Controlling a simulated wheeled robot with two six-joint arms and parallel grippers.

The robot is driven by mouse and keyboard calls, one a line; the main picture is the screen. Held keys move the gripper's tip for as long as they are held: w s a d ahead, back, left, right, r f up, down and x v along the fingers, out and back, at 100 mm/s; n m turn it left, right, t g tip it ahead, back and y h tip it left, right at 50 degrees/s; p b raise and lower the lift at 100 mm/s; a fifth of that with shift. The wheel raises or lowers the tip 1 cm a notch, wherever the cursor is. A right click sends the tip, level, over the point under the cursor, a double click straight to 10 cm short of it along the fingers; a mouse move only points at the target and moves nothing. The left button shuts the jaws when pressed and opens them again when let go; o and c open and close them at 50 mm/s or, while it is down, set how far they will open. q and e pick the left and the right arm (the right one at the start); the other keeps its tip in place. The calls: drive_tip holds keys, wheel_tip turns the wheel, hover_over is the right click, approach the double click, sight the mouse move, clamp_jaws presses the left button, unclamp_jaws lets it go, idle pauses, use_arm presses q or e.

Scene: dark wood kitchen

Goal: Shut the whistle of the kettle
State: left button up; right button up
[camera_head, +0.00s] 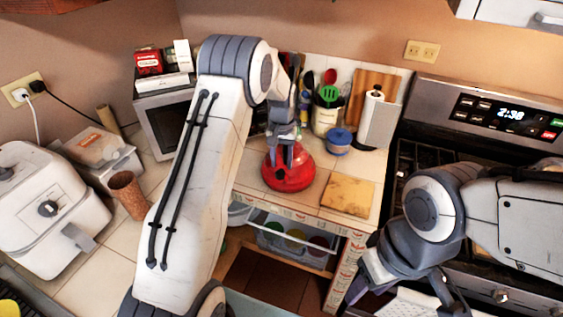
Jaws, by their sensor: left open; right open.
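The red kettle (290,175) stands on the tiled counter in the middle of the view. My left gripper (287,158) comes down from above and is at the top of the kettle, over its lid and handle area. The sensor-sized gap between its fingers is hard to see, but it is open. It hides the top of the kettle, and I cannot make out the whistle or whether the gripper touches it. My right gripper (405,300) is open and empty at the lower right, in front of the stove.
A wooden board (347,195) lies right of the kettle. A blue-lidded jar (339,140), a utensil crock (325,120) and a paper towel roll (371,112) stand behind. The stove (480,120) is at right.

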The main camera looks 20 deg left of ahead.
use_arm(q)
drive_tip(key=shift+f, duration=1.2)
clamp_jaws()
